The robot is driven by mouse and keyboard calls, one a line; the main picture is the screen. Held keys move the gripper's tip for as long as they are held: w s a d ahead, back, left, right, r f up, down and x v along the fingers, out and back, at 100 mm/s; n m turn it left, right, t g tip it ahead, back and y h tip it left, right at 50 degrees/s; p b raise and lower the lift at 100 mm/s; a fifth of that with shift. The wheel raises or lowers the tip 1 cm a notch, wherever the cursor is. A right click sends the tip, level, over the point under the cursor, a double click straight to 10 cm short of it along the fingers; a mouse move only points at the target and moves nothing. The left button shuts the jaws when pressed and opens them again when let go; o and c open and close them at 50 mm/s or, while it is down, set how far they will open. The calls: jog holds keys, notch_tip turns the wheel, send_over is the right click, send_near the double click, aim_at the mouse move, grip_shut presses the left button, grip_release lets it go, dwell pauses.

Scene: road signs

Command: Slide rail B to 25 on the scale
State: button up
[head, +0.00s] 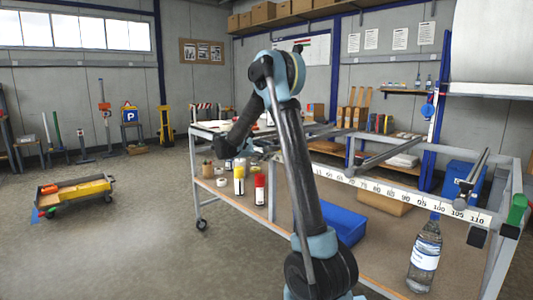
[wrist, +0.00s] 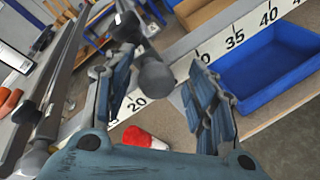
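In the wrist view, the pale scale (wrist: 185,47) runs diagonally, with 20, 35 and 40 readable; the marks between 20 and 35 are partly covered. A dark rail with a rounded end (wrist: 155,76) juts across the scale between 20 and 35. My gripper (wrist: 160,60) is open, with one finger on each side of this rail end; I cannot tell whether either touches it. A second long dark rail (wrist: 52,75) lies to the left. In the head view my gripper (head: 228,148) is small and dark at the bench's left part.
In the head view the scale (head: 410,202) continues right to 110, with further rails near 75 (head: 352,170) and 105 (head: 462,200). Below are a blue bin (head: 343,224), a bottle (head: 425,258) and yellow (head: 239,180) and red-capped (head: 260,189) cans.

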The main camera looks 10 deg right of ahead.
jog(key=shift+d+r, duration=0.1)
dwell(0.5)
jog(key=v, duration=1.2)
jog(key=shift+w, duration=0.1)
jog(key=s+d+f+m+g+y, duration=0.2)
jog(key=s+d+m+y, duration=0.1)
jog(key=s+d, duration=0.7)
jog(key=s+d+f+m+g+y, duration=0.25)
jog(key=s+d, duration=0.55)
jog(key=s, duration=0.4)
jog(key=s+f+m+y, duration=0.2)
jog(key=s+f, duration=0.3)
jog(key=s, duration=0.3)
jog(key=s+a+f+m+y, duration=0.1)
jog(key=s+f+m+y, duration=0.2)
jog(key=s, duration=0.6)
jog(key=s+a+f+m+y, duration=0.1)
jog(key=s+f+m+y, duration=0.1)
jog(key=s+f, duration=0.6)
jog(key=shift+s+m, duration=0.15)
jog(key=shift+m, duration=0.7)
